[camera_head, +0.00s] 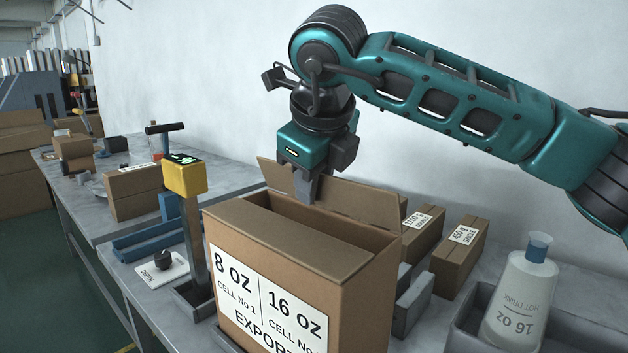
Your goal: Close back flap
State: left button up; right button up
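An open cardboard box (367,299) with a white "8 OZ / 16 OZ EXPORT" label (268,299) stands on the workbench. Its back flap (362,202) stands raised along the rear edge. The front flap (286,243) lies folded inward over the near part of the top, leaving a dark gap behind it. My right gripper (308,190) points down over the box, its fingers overlapping the back flap in this view. The fingers look close together, but I cannot tell whether they are shut or touch the flap. My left gripper is not in view.
A yellow-headed device on a post (185,178) stands close to the box's left. Small cartons (460,254) sit behind and right. A bottle marked 16 oz (518,298) stands in a grey tray (467,322) at right. The wall is close behind.

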jog(key=shift+o, duration=0.4)
jog(key=shift+s+r, duration=0.2)
jog(key=shift+r, duration=0.2)
jog(key=p+v, duration=0.1)
jog(key=v, duration=1.1)
jog(key=shift+s+f, duration=0.1)
jog(key=shift+f, duration=0.05)
